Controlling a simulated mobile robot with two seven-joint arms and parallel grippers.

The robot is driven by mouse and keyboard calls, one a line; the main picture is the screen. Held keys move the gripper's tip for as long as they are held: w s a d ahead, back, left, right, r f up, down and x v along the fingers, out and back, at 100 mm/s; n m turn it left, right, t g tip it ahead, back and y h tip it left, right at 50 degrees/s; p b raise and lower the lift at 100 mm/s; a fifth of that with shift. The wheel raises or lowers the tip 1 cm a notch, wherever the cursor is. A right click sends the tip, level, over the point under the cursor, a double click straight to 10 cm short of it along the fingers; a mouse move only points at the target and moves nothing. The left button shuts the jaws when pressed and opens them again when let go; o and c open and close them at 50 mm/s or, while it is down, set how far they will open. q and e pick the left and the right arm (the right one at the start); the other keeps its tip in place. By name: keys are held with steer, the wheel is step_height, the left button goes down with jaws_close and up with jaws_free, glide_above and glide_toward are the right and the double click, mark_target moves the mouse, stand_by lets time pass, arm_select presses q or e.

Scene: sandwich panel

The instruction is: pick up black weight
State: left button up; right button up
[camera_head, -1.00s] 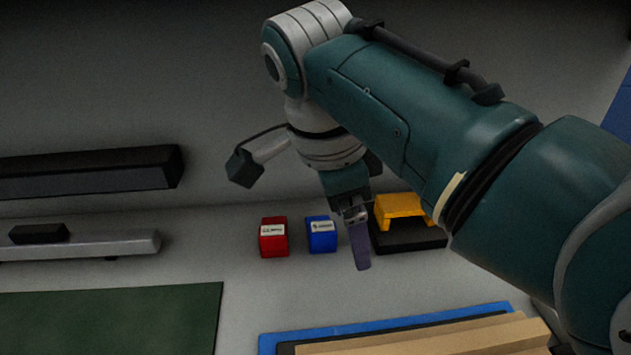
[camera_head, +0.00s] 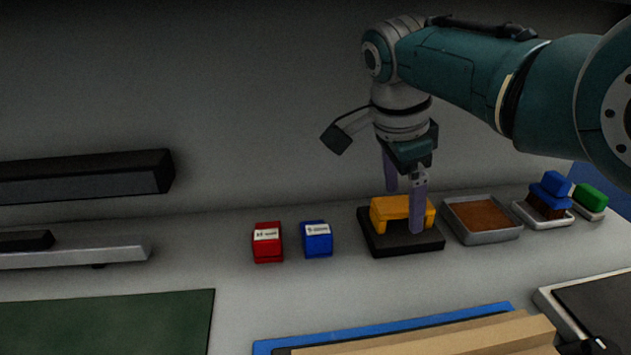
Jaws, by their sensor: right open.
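The black weight (camera_head: 374,244) is a flat black block with a yellow bridge-shaped handle (camera_head: 391,207) on top. It rests on the bench near the wall, right of the picture's middle. My right gripper (camera_head: 404,211) is open and points down at the yellow handle. One finger is in front of the handle and covers part of it; the other is behind, its tip partly hidden. I cannot tell whether the fingers touch the handle. My left gripper is not in view.
A red box (camera_head: 267,247) and a blue box (camera_head: 318,243) stand left of the weight. A grey tray with brown contents (camera_head: 490,237), a blue-topped brush (camera_head: 549,195) and a green block (camera_head: 590,196) are right. Tan boards (camera_head: 430,337) lie in front.

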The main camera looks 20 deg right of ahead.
steer(key=shift+d+f, duration=0.1)
steer(key=shift+f, duration=0.4)
jaws_close()
stand_by(0.4)
steer(key=shift+w+r, duration=0.1)
steer(key=shift+r, duration=0.1)
